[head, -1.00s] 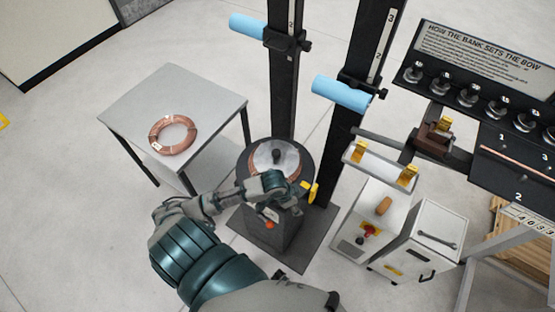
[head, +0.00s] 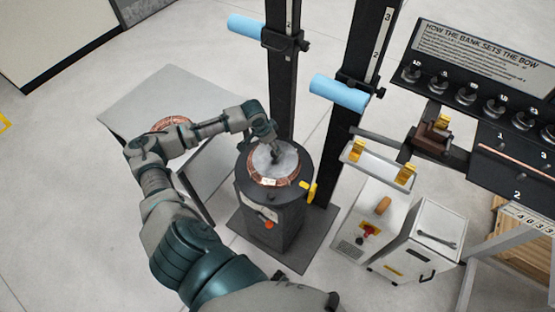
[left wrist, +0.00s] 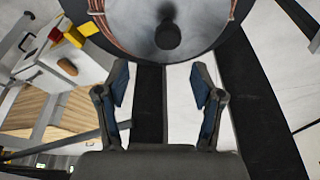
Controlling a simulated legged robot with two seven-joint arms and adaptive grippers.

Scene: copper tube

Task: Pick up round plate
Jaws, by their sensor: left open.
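The round plate (head: 264,163) is a light grey disc with a dark central knob. It lies over a copper coil (head: 292,181) on top of a black drum-shaped stand (head: 273,212). My left gripper (head: 277,150) is above the plate, close to the knob, and partly hides it in the head view. In the left wrist view the two blue-padded fingers of the gripper (left wrist: 158,68) are apart with nothing between them. The knob (left wrist: 168,35) and the plate (left wrist: 140,14) show beyond the fingertips. My right gripper is not in view.
A grey side table (head: 165,88) at the left bears another copper coil (head: 172,123), partly behind my arm. Two black posts with blue rollers (head: 340,93) stand behind the stand. White cabinets (head: 425,230) and a weight panel (head: 470,75) are at the right.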

